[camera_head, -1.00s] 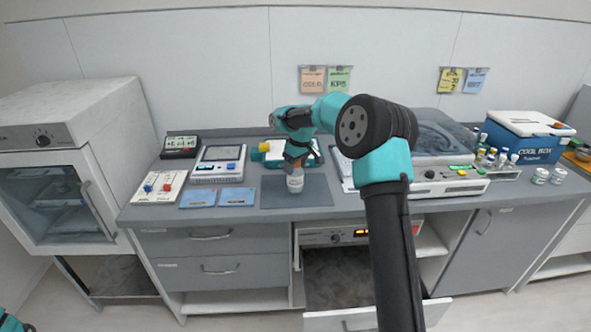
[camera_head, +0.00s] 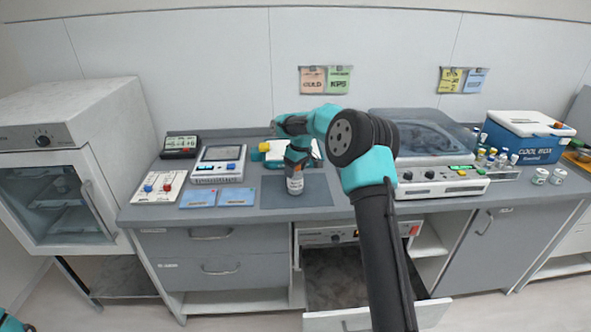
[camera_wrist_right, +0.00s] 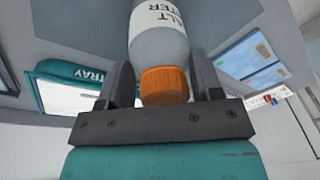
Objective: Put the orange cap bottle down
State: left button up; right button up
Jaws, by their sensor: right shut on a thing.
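The orange cap bottle (camera_head: 295,186) is upright over the dark grey mat (camera_head: 322,195) on the counter. I cannot tell for certain whether its base touches the mat. My right gripper (camera_head: 297,164) is shut around its top from above. In the right wrist view, the bottle's orange cap (camera_wrist_right: 164,86) sits between the two dark fingers of my right gripper (camera_wrist_right: 164,78), and the white labelled body extends beyond it. My left gripper is out of view.
Two blue cards (camera_head: 237,197) lie left of the mat. A teal-edged tray (camera_head: 272,155) is behind the bottle. A device with a clear lid (camera_head: 425,135) stands to the right, and a blue cool box (camera_head: 525,142) farther right. A drawer (camera_head: 345,275) is open below.

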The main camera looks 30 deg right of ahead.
jog(key=shift+f, duration=0.1)
jog(key=o, duration=1.2)
jog(key=shift+f, duration=0.1)
jog(key=shift+o, duration=0.2)
notch_tip(320, 180, up, 12)
jog(key=s+d, duration=0.1)
jog(key=shift+s+d, duration=0.2)
jog(key=shift+s, duration=0.05)
